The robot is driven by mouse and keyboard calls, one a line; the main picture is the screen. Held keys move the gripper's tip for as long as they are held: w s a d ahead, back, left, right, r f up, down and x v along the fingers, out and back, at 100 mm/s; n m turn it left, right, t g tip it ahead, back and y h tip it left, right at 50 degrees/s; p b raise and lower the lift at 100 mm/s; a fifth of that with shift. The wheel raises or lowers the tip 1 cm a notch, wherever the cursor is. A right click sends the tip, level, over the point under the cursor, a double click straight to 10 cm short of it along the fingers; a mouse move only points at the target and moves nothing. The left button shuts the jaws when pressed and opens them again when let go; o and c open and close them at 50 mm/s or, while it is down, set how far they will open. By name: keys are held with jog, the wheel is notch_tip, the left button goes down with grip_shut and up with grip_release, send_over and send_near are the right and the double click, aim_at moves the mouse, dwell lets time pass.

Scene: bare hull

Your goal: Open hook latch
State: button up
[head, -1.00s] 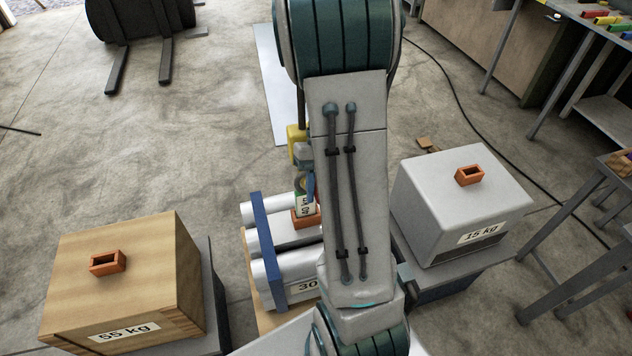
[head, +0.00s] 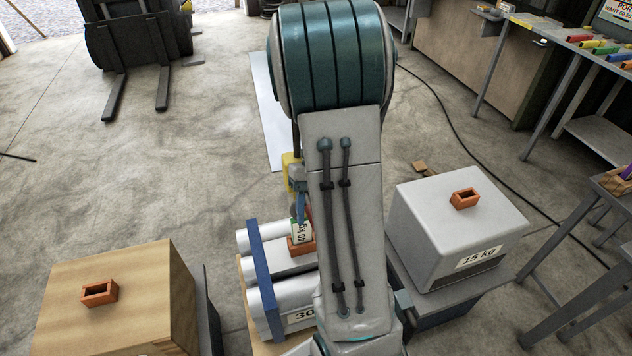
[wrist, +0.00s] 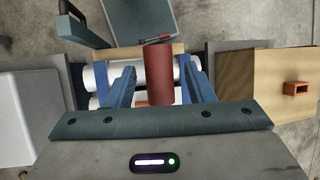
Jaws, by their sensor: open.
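In the head view a yellow block (head: 291,170) hangs on a dark line beside my arm. A grey part and a narrow blue part (head: 300,206) are below it; I cannot tell whether the blue part is a hook or my finger. No hook latch shows clearly. A small white and green tag (head: 303,229) stands at the orange socket (head: 299,247) on the pipe bundle (head: 293,297). In the wrist view my gripper (wrist: 158,78) is open, its two blue fingers apart over the bundle. A red-brown cylinder (wrist: 158,70) shows between them, nearer the right finger; no grip shows.
A wooden crate (head: 115,310) stands at left, a grey 15 kg box (head: 450,235) at right, each with an orange socket on top. A forklift (head: 137,40) is at the back left. Benches line the right. Open floor lies at left and behind.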

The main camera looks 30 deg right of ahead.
jog(key=b+v, duration=0.1)
jog(key=v, duration=1.1)
jog(key=shift+r+b, duration=0.2)
jog(key=shift+b, duration=0.2)
jog(key=c, duration=0.7)
jog(key=shift+s+d+f+m, duration=0.1)
jog(key=shift+d+f+m, duration=0.1)
jog(key=shift+f+m, duration=0.1)
grip_shut()
jog(key=s+d+f+m+t+y+b, duration=0.4)
jog(key=s+d+f+m+t+b, duration=0.3)
jog(key=m, duration=1.1)
jog(key=w+a+f+g+p, duration=0.1)
jog(key=a+f+p, duration=0.1)
jog(key=a+f, duration=0.3)
jog(key=shift+a+f, duration=0.2)
jog(key=shift+a, duration=1.35)
